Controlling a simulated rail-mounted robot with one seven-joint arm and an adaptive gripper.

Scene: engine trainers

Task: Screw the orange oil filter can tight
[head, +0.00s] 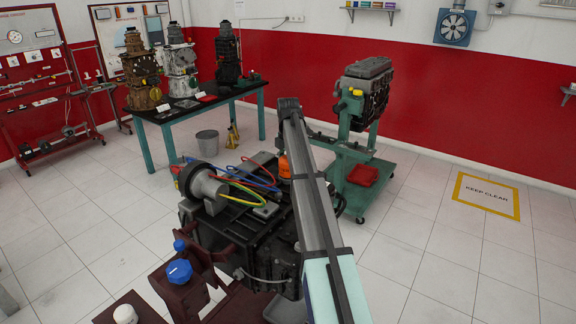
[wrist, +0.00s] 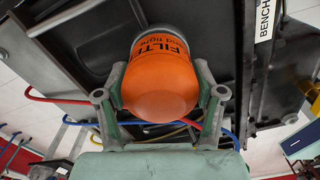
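The orange oil filter can (wrist: 160,85) with black lettering fills the middle of the wrist view, its rounded end towards the camera and its far end against a dark engine part. My gripper (wrist: 161,88) has one finger on each side of the can, and both fingertips appear to touch it. In the head view a small piece of the orange can (head: 284,166) shows beside my arm on the dark engine block (head: 245,235). My arm hides the rest of it and my gripper there. The can's threads and seat are hidden.
Red, blue and yellow hoses (head: 243,183) run close by the can. A green engine stand (head: 350,165) is behind to the right. A table with several engines (head: 180,113) stands at the back left. The floor at the right is clear.

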